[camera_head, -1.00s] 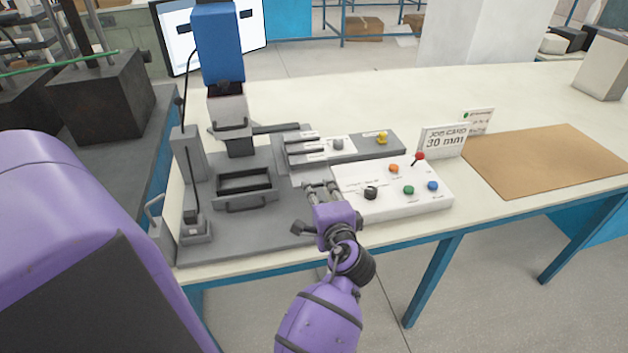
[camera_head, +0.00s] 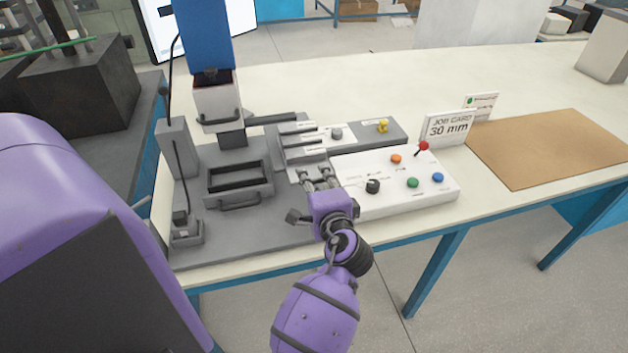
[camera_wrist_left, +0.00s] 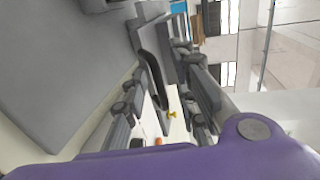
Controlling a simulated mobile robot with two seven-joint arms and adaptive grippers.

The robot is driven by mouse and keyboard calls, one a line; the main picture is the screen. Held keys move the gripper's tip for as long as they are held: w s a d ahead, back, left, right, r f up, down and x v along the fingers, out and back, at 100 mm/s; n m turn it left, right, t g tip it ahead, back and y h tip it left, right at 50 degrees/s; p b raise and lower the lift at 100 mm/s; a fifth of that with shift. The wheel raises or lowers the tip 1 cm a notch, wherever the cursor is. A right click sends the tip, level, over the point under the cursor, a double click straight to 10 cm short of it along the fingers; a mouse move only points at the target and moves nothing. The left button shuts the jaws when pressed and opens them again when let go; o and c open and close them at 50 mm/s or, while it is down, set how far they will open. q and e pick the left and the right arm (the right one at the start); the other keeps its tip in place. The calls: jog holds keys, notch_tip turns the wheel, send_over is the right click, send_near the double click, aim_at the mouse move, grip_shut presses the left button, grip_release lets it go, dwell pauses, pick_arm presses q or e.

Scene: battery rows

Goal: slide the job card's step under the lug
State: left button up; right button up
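The job card (camera_head: 449,127) is a white upright sign reading "30 mm", at the right of the white control box. Several grey step bars (camera_head: 303,152) with small white labels lie stacked stair-like in the middle of the grey fixture; their label print is too small to read. I cannot tell for sure which part is the lug; a dark grey block (camera_head: 232,138) sits below the press head. My left gripper (camera_head: 317,177) is just in front of the step bars, fingers apart, with nothing seen between them. Its fingers also show apart in the left wrist view (camera_wrist_left: 178,88). My right gripper is out of view.
A blue-topped press (camera_head: 210,95) stands behind a grey tray with a handle (camera_head: 238,202). The white control box (camera_head: 395,182) has coloured buttons, a black knob and a red-tipped lever, close right of the gripper. A brown mat (camera_head: 550,148) lies farther right.

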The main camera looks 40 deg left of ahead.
pick_arm(q)
jog(key=c, duration=0.5)
grip_shut()
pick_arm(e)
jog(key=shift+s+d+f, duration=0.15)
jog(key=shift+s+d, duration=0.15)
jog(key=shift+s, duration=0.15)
pick_arm(q)
jog(key=shift+a, duration=0.1)
